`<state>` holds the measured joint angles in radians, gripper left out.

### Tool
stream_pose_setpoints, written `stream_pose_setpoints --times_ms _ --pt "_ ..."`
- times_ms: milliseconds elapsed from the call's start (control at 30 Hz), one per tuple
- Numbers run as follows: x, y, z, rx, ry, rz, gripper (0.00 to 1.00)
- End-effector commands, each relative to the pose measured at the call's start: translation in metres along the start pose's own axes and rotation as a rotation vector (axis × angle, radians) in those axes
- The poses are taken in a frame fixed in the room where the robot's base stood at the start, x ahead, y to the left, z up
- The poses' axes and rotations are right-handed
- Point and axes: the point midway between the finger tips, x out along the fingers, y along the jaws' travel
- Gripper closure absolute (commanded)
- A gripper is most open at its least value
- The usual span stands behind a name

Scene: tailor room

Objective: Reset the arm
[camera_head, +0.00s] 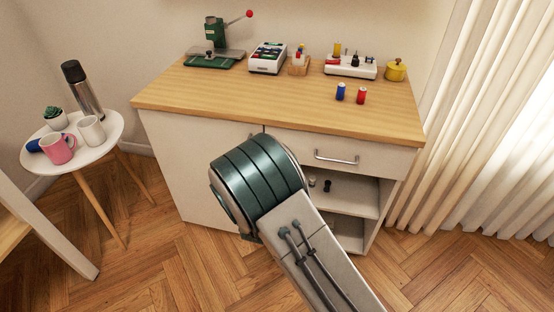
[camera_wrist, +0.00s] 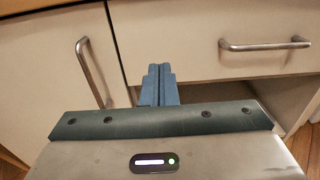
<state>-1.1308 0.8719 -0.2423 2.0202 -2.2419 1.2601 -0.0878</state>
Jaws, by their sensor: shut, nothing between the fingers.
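My gripper (camera_wrist: 158,72) is shut and empty in the wrist view, its two blue-grey fingers together. It points at the front of the white cabinet (camera_wrist: 180,30). A vertical door handle (camera_wrist: 90,72) is to its left and a horizontal drawer handle (camera_wrist: 265,44) to its right. In the head view my arm reaches up from the bottom edge to in front of the cabinet (camera_head: 190,165); the gripper itself is hidden behind my arm there. The drawer looks shut.
On the wooden top (camera_head: 220,97) stand a green press (camera_head: 213,55), a white box (camera_head: 268,58), a spool rack (camera_head: 350,66), a yellow pot (camera_head: 396,70) and blue (camera_head: 340,91) and red (camera_head: 362,95) spools. A round table (camera_head: 95,145) with mugs and a flask is left, a curtain (camera_head: 450,130) right.

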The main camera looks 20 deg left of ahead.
Motion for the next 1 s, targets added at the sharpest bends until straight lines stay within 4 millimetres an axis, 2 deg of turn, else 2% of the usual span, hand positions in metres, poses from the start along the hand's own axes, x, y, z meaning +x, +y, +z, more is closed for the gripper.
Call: stream_pose_setpoints --times_ms 33,100,300,567,667,767,867,900,1000 --pt "-0.013 0.004 0.001 -0.001 0.002 0.009 1.0" --pt "-0.028 0.005 0.001 0.0 0.002 0.011 1.0" --pt "-0.051 0.005 -0.001 0.0 0.002 0.01 1.0" --pt "-0.055 0.002 0.001 0.003 0.001 0.002 1.0" --pt "-0.049 -0.014 0.014 0.03 0.005 -0.053 1.0" --pt "-0.038 -0.053 0.043 0.1 0.015 -0.19 1.0" --pt "-0.031 -0.116 0.08 0.217 0.033 -0.4 1.0" --pt "-0.032 -0.143 0.095 0.274 0.042 -0.494 1.0" --pt "-0.043 -0.207 0.127 0.423 0.059 -0.721 1.0"
